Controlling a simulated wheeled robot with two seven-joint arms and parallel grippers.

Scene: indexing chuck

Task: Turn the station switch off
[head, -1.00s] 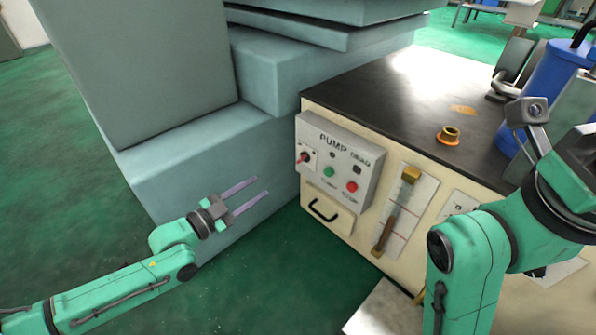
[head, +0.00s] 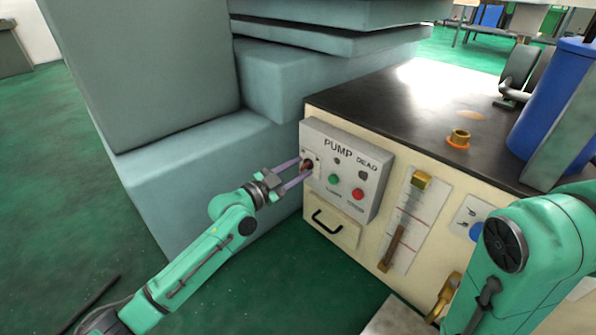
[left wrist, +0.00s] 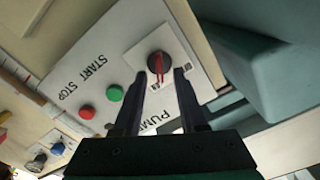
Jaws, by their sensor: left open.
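The station switch (left wrist: 159,64) is a dark rotary knob with a red pointer on a white plate, on the left of the grey panel marked PUMP (head: 349,196). In the head view the switch (head: 307,165) is partly covered by my left gripper. My left gripper (head: 303,169) is open, its fingertips at the switch. In the left wrist view the open fingers (left wrist: 161,76) point at the knob, one to each side of its lower part; I cannot tell whether they touch it. My right gripper is out of view; only its arm shows at the right.
A green button (head: 333,180) and a red button (head: 358,194) sit right of the switch. Below is a black drawer handle (head: 326,222). Big grey-teal blocks (head: 200,175) stand close to the left. A flow gauge (head: 407,220) is on the cabinet front (head: 372,247).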

